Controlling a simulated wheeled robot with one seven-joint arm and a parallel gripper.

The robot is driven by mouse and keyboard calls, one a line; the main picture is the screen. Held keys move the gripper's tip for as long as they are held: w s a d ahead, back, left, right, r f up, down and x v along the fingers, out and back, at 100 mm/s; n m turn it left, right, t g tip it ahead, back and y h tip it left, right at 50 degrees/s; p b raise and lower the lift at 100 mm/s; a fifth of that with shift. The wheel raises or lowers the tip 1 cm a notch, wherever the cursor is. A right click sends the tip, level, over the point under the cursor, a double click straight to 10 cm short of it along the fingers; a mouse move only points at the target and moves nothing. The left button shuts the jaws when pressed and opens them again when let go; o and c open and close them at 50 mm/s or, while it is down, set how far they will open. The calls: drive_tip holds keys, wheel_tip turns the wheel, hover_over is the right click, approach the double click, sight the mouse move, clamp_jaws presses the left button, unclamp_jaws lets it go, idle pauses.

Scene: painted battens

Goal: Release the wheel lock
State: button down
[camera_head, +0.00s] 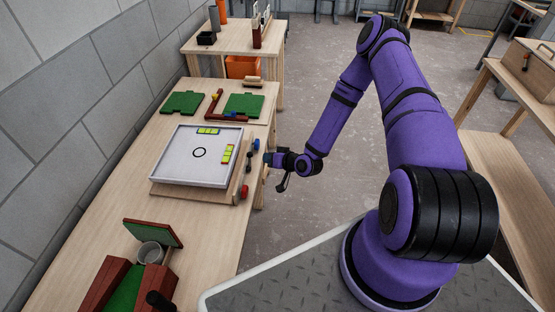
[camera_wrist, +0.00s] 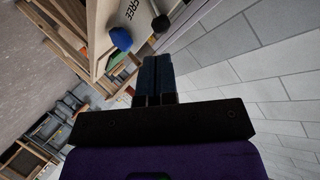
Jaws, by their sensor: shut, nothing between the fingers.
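A white square tray (camera_head: 190,168) with a black ring drawn on it sits on a wooden base (camera_head: 190,194) on the bench. On the base's right side are a blue knob (camera_head: 256,144), a dark lever-like part (camera_head: 249,160) and a red knob (camera_head: 244,192). The wrist view shows the blue knob (camera_wrist: 121,39), a black knob (camera_wrist: 161,23) and a wooden face with the word FREE (camera_wrist: 132,9). I cannot tell which part is the wheel lock or how it is set. My gripper (camera_head: 268,158) is shut and empty, just right of these parts; its fingers show in the wrist view (camera_wrist: 157,72).
Green boards (camera_head: 244,105) lie behind the tray on the bench (camera_head: 100,195). A tilted green board with a grey cup (camera_head: 150,253) stands in front. An orange bin (camera_head: 242,68) is at the back.

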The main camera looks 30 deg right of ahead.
sight(250, 161)
drive_tip(key=x, duration=0.6)
drive_tip(key=shift+w+a+f, duration=0.1)
drive_tip(key=shift+w+a, duration=0.05)
drive_tip(key=shift+w, duration=0.05)
drive_tip(key=shift+w+d+m+g, duration=0.2)
drive_tip(key=shift+w+m+g, duration=0.1)
drive_tip(key=shift+w+d+f, duration=0.2)
drive_tip(key=shift+w, duration=0.15)
drive_tip(key=shift+s+a, duration=0.1)
drive_tip(key=shift+s, duration=0.05)
drive_tip(key=shift+s+a+r, duration=0.1)
drive_tip(key=shift+s+a, duration=0.2)
drive_tip(key=shift+s, duration=0.2)
drive_tip(key=shift+d+r, duration=0.1)
